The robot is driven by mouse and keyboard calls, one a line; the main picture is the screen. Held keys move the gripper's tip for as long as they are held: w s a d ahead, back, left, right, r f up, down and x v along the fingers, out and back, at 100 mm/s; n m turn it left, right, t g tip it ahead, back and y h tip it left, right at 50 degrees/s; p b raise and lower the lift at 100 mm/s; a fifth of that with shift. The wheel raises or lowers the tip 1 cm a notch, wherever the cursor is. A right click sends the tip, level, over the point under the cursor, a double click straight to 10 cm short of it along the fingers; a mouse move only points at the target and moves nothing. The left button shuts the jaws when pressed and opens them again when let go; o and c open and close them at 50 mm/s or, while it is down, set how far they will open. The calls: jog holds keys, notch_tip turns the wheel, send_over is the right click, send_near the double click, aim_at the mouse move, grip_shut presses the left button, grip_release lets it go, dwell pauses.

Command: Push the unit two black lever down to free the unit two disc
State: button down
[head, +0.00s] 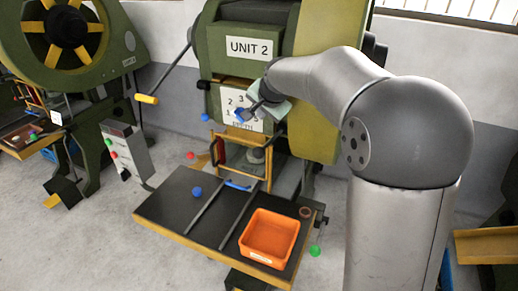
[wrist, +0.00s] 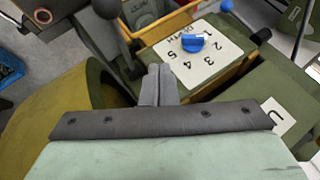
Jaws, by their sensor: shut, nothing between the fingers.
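My gripper (head: 250,111) is shut and empty in front of the white numbered panel (head: 236,105) of the green UNIT 2 machine (head: 240,60). In the wrist view its closed fingers (wrist: 157,85) are just beside the lower left of the numbered panel (wrist: 198,56). A dark round-knobbed lever (wrist: 105,9) stands left of that panel in the wrist view, its stem running down near the fingertips; contact cannot be told. A short black knob (wrist: 262,36) sticks out at the panel's other side, also visible in the head view (head: 203,85). I cannot make out the disc clearly.
A blue dial (wrist: 193,42) sits on the panel. Below is a black table (head: 170,200) with an orange bin (head: 269,238), a blue ball (head: 196,191) and a copper ring (head: 305,212). A yellow-handled lever (head: 147,99) juts left. Another green machine (head: 75,70) stands left.

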aim_at(259, 152)
jog(key=f+b, duration=0.1)
jog(key=f, duration=0.1)
jog(key=f+b, duration=0.2)
jog(key=f, duration=0.1)
jog(key=s+f+b, duration=0.1)
jog(key=f+b, duration=0.1)
jog(key=shift+a+f, duration=0.3)
jog(key=shift+f, duration=0.1)
jog(key=shift+b, duration=0.3)
dwell(1.3)
jog(key=shift+f+b, duration=0.35)
jog(key=shift+s+a+f+b, duration=0.1)
jog(key=shift+s+f+b, duration=0.1)
jog(key=shift+f+b, duration=0.85)
jog(key=shift+s+a+f+b, duration=0.1)
jog(key=shift+s+f+b, duration=0.05)
jog(key=shift+f+b, duration=0.85)
dwell(2.5)
